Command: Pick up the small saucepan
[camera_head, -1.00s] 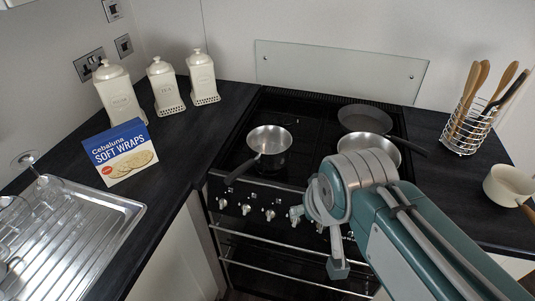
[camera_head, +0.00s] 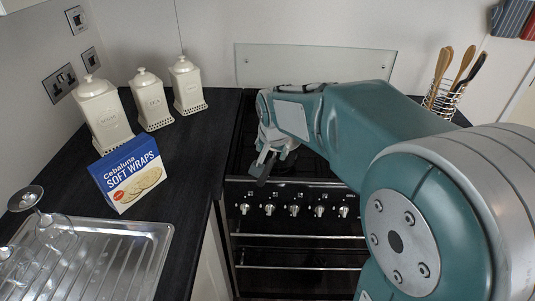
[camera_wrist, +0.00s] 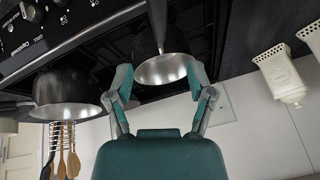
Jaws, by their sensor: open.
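The small saucepan (camera_wrist: 163,69), with a shiny steel inside, shows in the wrist view between and just beyond my fingertips. Its dark handle points to the top of that view. My gripper (camera_wrist: 160,80) is open, with one finger on each side of the pan and nothing held. Whether a finger touches the pan, I cannot tell. In the head view my gripper (camera_head: 274,155) hangs over the left part of the hob, and my arm hides most of the pans there.
A larger dark pan (camera_wrist: 68,93) stands to the left in the wrist view, close to my finger. The utensil rack (camera_head: 444,99) is at the right. White canisters (camera_head: 150,101), a wraps box (camera_head: 129,173) and the steel drainer (camera_head: 95,258) are on the left.

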